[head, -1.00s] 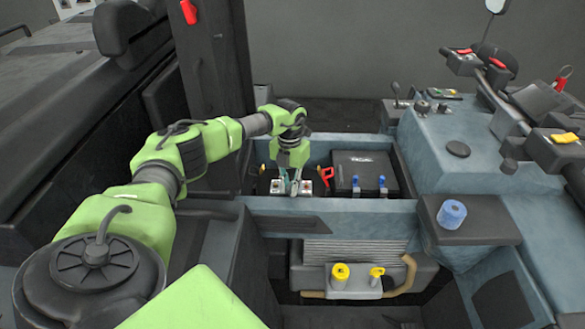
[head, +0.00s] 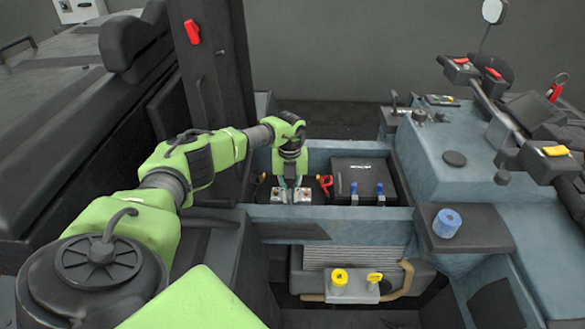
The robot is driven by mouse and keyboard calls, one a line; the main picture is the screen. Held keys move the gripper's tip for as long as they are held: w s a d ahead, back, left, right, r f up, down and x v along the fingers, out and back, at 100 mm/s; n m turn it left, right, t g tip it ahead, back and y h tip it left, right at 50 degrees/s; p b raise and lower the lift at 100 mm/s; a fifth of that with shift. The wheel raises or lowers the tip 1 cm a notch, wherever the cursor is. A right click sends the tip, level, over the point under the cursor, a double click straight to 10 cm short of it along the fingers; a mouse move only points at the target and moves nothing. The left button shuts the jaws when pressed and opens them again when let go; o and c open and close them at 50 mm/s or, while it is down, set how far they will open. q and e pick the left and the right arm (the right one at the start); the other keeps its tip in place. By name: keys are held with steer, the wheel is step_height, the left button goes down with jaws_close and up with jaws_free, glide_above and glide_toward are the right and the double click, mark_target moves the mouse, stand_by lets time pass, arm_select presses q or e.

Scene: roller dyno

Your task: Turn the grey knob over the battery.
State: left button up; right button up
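The battery appears to be the black box (head: 363,172) in the open bay, with two blue-capped fittings (head: 354,188) at its front. My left gripper (head: 291,186) points down to the left of that box, low over a pale metal plate with fittings (head: 303,196). Its fingers are at or just above the plate; I cannot tell whether they touch anything. I cannot make out a grey knob clearly; the gripper hides part of the plate. The finger gap is too small to judge. My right gripper is not in view.
A red lever (head: 325,184) stands just right of my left gripper. The bay's front wall (head: 340,213) is close below it. Yellow caps (head: 339,277) sit lower in front, and a blue roll (head: 446,222) lies on a shelf at right.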

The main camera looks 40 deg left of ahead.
mark_target(290, 193)
arm_select(q)
steer(key=o, duration=0.9)
steer(key=shift+r, duration=0.1)
step_height(290, 193, up, 7)
steer(key=p, duration=0.6)
